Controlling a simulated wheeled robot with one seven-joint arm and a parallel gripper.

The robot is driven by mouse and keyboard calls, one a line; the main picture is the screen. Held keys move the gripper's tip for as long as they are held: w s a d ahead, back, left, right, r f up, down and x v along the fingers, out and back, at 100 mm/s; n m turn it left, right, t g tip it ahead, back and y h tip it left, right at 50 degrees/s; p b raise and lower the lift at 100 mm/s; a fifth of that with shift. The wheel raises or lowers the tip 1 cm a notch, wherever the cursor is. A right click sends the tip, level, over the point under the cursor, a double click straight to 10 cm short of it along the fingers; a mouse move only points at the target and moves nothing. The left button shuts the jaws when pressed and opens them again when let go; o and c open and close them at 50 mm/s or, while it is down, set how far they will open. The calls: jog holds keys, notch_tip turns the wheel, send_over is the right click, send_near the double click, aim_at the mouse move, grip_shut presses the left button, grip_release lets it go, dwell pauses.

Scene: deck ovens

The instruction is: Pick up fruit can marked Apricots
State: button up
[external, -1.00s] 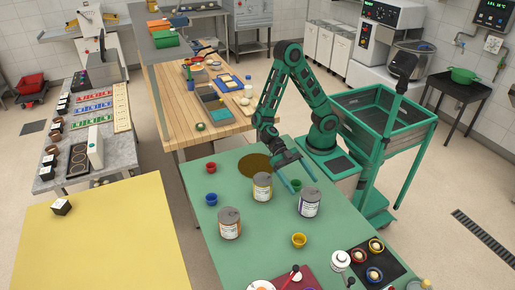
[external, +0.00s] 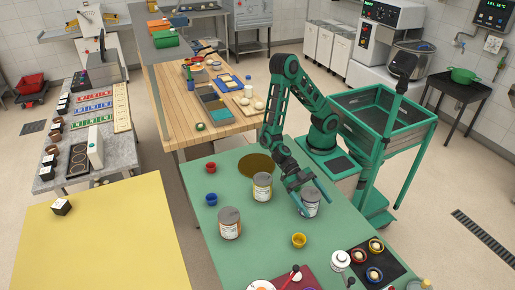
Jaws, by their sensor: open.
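Three grey-lidded cans stand upright on the green table (external: 200,178). One has an orange and white label (external: 230,229), one a yellow and white label (external: 262,191), and one a purple-blue and white label (external: 311,209). The print is too small to read, so I cannot tell which is marked Apricots. My gripper (external: 313,204) is open and points down at the purple-blue can, with its fingers around or just above the can's top. The fingers partly hide that can, and contact cannot be made out.
A red cup (external: 210,168), a blue cup (external: 211,199) and a yellow cup (external: 299,240) stand near the cans. A dark round mat (external: 257,163) lies behind them. A black tray (external: 366,256) is at the front right.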

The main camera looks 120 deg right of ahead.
jog(key=shift+a+f, duration=0.1)
jog(key=shift+a, duration=0.05)
jog(key=c, duration=1.8)
